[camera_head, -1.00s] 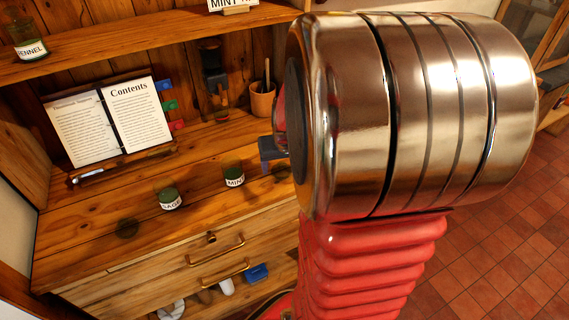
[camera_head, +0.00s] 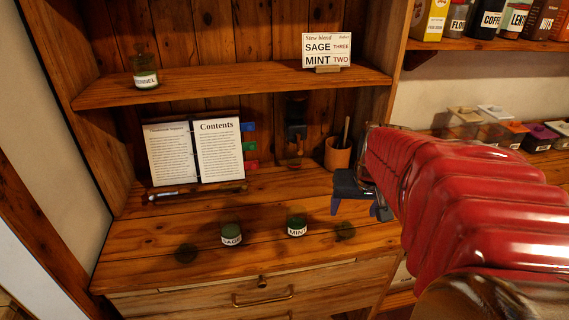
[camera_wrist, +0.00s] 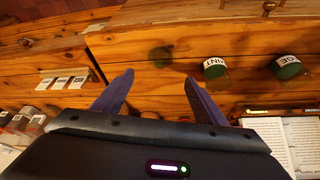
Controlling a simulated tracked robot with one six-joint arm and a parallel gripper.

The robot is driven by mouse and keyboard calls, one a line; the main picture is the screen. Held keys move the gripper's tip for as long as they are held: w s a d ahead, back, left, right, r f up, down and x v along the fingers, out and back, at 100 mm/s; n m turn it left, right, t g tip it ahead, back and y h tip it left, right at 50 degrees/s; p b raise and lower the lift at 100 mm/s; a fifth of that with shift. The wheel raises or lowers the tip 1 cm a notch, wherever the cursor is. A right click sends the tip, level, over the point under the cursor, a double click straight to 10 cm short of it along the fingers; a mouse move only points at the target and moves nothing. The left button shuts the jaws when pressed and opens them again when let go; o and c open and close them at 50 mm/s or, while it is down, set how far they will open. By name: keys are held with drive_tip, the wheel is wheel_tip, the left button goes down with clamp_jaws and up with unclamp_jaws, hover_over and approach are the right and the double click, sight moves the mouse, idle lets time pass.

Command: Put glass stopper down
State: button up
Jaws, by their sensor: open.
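A round, dark green see-through glass stopper (camera_head: 345,230) rests on the wooden counter, right of the jar labelled MINT (camera_head: 297,225). It also shows in the wrist view (camera_wrist: 161,56), beyond the gap between my fingertips. A second similar dark round piece (camera_head: 187,253) lies left of the jar labelled SAGE (camera_head: 231,235). My gripper (camera_head: 356,208) is open and empty above the counter, near the first stopper and apart from it. In the wrist view its two blue fingers (camera_wrist: 160,77) are spread wide with nothing between them.
An open book (camera_head: 195,152) stands at the back of the counter. A shelf (camera_head: 240,88) above holds a jar and a SAGE THREE, MINT TWO sign (camera_head: 327,50).

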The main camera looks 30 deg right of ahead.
drive_tip(key=shift+s+a+r, duration=0.1)
drive_tip(key=shift+s+r, duration=0.05)
drive_tip(key=shift+r, duration=0.3)
idle(0.3)
drive_tip(key=s+a+r+n+t+y, duration=0.1)
drive_tip(key=s+a+n, duration=0.2)
drive_tip(key=a, duration=0.9)
drive_tip(key=s+a+r+n+y, duration=0.1)
drive_tip(key=s+a+n, duration=0.2)
drive_tip(key=a, duration=0.9)
drive_tip(key=shift+a+r+t, duration=0.15)
drive_tip(key=shift+r+t, duration=0.05)
drive_tip(key=shift+t, duration=0.2)
